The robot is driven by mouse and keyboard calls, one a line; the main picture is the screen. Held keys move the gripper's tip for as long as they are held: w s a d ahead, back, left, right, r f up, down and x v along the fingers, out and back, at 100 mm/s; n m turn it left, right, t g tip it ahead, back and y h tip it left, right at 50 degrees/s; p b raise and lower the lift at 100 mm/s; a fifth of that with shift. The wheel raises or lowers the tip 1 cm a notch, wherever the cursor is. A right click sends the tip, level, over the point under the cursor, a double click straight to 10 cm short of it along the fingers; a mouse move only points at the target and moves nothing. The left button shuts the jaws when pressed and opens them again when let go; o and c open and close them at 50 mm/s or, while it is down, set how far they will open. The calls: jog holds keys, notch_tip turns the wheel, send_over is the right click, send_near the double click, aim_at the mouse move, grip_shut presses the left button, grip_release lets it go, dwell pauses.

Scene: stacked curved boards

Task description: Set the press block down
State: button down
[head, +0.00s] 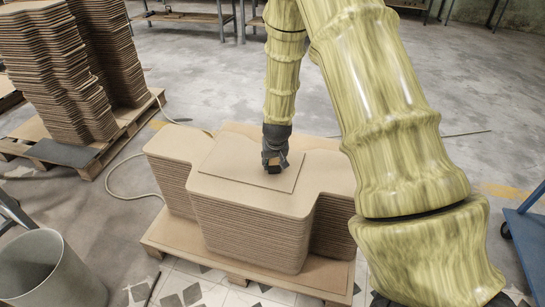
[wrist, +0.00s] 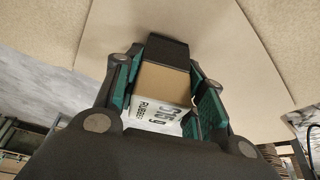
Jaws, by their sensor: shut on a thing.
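My gripper (head: 274,160) points down over the top of the stack of curved boards (head: 255,225). In the wrist view my gripper (wrist: 168,66) is shut on the press block (wrist: 165,82), a small box with a tan face, a white face with dark lettering and a black end. In the head view the block is mostly hidden by the fingers. A thin flat square panel (head: 225,162) lies on top of the stack, under the gripper. I cannot tell whether the block touches the panel or hangs just above it.
The stack rests on a wooden pallet (head: 170,238). Taller board stacks (head: 55,75) stand on another pallet at the left. A grey bin (head: 40,270) is at the lower left and a blue cart (head: 526,240) at the right edge. A pale hose (head: 113,180) lies on the floor.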

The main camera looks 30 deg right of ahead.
jog(key=shift+f, duration=0.2)
jog(key=c, duration=0.9)
grip_release()
jog(key=shift+f, duration=0.15)
jog(key=p+v, duration=0.1)
jog(key=v, duration=1.1)
jog(key=shift+a, duration=0.1)
